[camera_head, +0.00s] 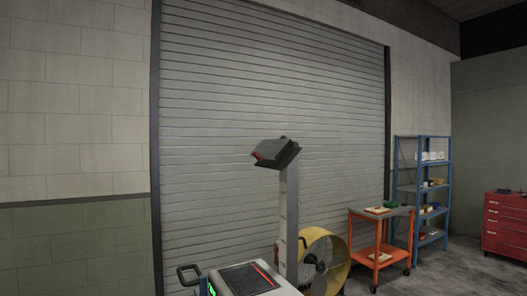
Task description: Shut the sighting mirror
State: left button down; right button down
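A grey upright post (289,222) stands right of the middle, in front of a roller door. At its top is a tilted dark box-like head (275,152) with a lighter grey face and a red mark at its left edge. This head may be the sighting mirror, but I cannot tell for sure, nor whether it is open or shut. At the post's foot is a light-grey unit with a dark sloped panel (247,279), cut off by the bottom edge. Neither of my grippers is in view.
A black handle (187,274) and a green light sit at the unit's left. A yellow drum fan (338,266) and an orange cart (381,252) stand to the right. Further back are a blue shelf (418,138) and a red drawer cabinet (505,225). Open floor lies at the lower right.

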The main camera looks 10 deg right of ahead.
aim_at(276, 154)
jog(key=k, duration=0.75)
jog(key=z, duration=0.75)
jog(key=i, duration=1.45)
jog(key=u, duration=0.9)
jog(key=i, duration=0.55)
jog(key=u, duration=0.55)
